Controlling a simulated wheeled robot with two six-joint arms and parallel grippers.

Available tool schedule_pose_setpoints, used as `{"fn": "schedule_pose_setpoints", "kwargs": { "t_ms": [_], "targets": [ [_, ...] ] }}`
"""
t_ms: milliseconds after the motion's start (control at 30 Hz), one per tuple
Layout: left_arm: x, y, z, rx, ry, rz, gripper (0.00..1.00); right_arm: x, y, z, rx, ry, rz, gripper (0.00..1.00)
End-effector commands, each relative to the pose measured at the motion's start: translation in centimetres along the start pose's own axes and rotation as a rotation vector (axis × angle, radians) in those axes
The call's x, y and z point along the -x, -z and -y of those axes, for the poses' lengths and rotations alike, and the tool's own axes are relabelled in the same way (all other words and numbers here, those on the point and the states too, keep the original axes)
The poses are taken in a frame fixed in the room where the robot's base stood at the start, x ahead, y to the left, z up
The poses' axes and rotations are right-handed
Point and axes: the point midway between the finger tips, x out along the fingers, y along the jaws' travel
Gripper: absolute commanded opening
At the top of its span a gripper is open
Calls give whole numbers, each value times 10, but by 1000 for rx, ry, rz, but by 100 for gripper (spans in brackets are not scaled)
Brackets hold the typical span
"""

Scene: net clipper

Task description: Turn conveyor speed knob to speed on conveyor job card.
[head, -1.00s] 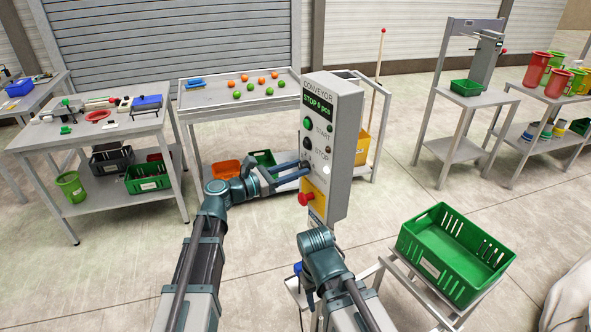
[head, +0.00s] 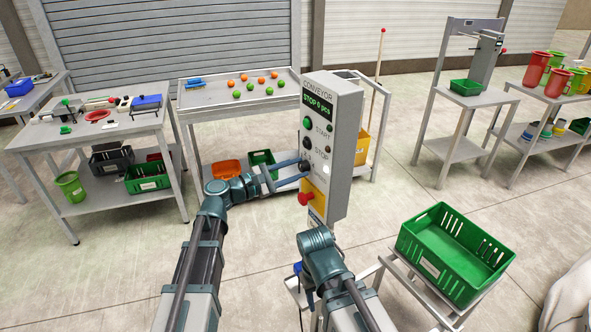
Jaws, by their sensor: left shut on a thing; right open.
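The grey conveyor control box (head: 345,150) stands upright in the middle, its display reading "STOP 0 pcs". A green START button (head: 306,121) and a dark STOP button (head: 308,143) are on its left-facing front. My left gripper (head: 304,169) is shut on the speed knob below STOP; the fingers mostly hide the knob and its pointer. A red mushroom button (head: 306,198) on a yellow plate is just below. A small card or label (head: 316,216) is at the box's bottom; its text is too small to read. My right gripper (head: 308,297) is low, open and partly hidden by its wrist.
A green crate (head: 424,262) sits on a stand at right. Behind the box, a table (head: 215,101) carries orange and green balls. A workbench (head: 50,143) with tools stands at left. Open floor lies between them.

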Motion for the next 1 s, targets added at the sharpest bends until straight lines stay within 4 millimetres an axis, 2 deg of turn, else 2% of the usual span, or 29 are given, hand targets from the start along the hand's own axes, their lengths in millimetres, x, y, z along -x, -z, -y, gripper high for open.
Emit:
{"fn": "schedule_pose_setpoints", "kwargs": {
  "t_ms": [567,600,700,733,767,1000],
  "targets": [
    [0,0,1,-32,1,0,0,0,0,0,0,0,0,50],
    [0,0,1,-32,1,0,46,0,0,0,0,0,0,50],
    [0,0,0,-32,1,0,64,0,0,0,0,0,0,50],
    [0,0,0,-32,1,0,69,0,0,0,0,0,0,50],
    [0,0,0,-32,1,0,70,0,0,0,0,0,0,50],
    [0,0,0,-31,0,0,70,0,0,0,0,0,0,50]
  ]
}}
